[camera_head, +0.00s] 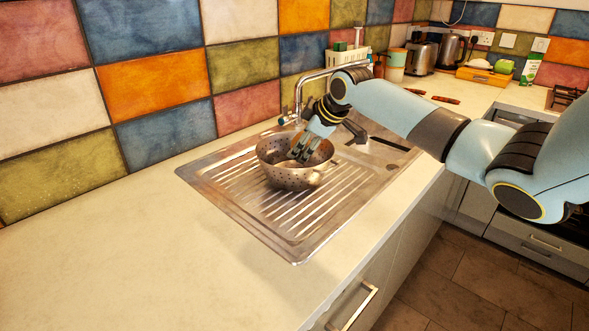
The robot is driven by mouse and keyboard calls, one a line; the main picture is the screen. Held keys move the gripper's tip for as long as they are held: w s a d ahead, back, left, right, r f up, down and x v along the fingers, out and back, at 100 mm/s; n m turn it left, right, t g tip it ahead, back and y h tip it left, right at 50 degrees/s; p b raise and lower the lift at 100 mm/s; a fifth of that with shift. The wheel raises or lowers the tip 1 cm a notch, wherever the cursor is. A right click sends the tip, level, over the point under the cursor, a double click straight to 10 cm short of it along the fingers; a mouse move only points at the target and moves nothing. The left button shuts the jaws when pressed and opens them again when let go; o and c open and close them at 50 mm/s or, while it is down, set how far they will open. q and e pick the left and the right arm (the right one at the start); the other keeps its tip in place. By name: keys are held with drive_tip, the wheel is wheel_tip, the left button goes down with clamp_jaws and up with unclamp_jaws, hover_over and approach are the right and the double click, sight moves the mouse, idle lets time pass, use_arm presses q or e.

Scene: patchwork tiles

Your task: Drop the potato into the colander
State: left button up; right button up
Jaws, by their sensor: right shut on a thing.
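A metal colander (284,177) with small holes stands upright on the ribbed drainboard of the sink. My right gripper (299,153) reaches down from the upper right, with its fingertips inside the colander's opening, below the rim. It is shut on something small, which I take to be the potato. The potato itself is not clearly visible, hidden by the fingers and the shade inside the colander. I cannot tell whether it touches the colander's bottom. My left gripper is not in view.
The steel sink drainboard (264,217) lies around the colander. A tap (310,78) stands behind it, close to my right arm. The left counter is clear.

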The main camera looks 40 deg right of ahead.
drive_tip(key=o, duration=1.3)
drive_tip(key=shift+r, duration=0.1)
drive_tip(key=v, duration=1.2)
